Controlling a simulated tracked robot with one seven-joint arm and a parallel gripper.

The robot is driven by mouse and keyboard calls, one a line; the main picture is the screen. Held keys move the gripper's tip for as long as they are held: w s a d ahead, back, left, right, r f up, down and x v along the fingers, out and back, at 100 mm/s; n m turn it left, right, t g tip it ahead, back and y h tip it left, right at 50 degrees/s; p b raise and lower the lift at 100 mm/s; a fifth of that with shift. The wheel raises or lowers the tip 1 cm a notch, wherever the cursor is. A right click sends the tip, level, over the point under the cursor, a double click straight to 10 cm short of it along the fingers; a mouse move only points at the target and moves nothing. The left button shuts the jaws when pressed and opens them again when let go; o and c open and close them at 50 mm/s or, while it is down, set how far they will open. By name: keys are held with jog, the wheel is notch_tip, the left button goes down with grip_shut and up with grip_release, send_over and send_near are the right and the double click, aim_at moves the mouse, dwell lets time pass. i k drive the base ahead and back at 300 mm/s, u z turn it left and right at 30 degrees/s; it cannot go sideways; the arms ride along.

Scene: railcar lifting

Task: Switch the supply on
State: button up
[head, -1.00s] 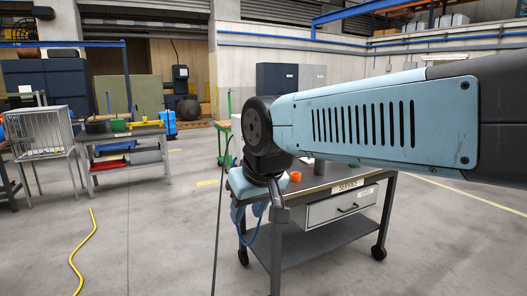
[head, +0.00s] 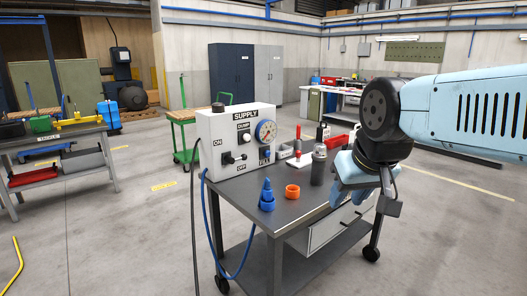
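The supply (head: 236,142) is a white box labelled SUPPLY, standing on the far left part of a grey cart (head: 240,188). Its front has a black lever (head: 229,158) between the words ON and OFF; the handle lies roughly level, pointing right. My gripper (head: 352,205) hangs from the arm at the right, over the cart's right side, clear of the supply. Its fingers are seen from an angle that hides the gap between them.
A blue fitting (head: 267,196), an orange ring (head: 292,191) and a dark grey cylinder (head: 319,166) stand on the cart between supply and gripper. A red bin (head: 336,142) is behind. A blue hose (head: 243,262) hangs at the cart's left. Floor is open to the left.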

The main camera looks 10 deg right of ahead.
aim_at(239, 159)
jog(key=i, duration=1.15)
jog(key=u, duration=0.4)
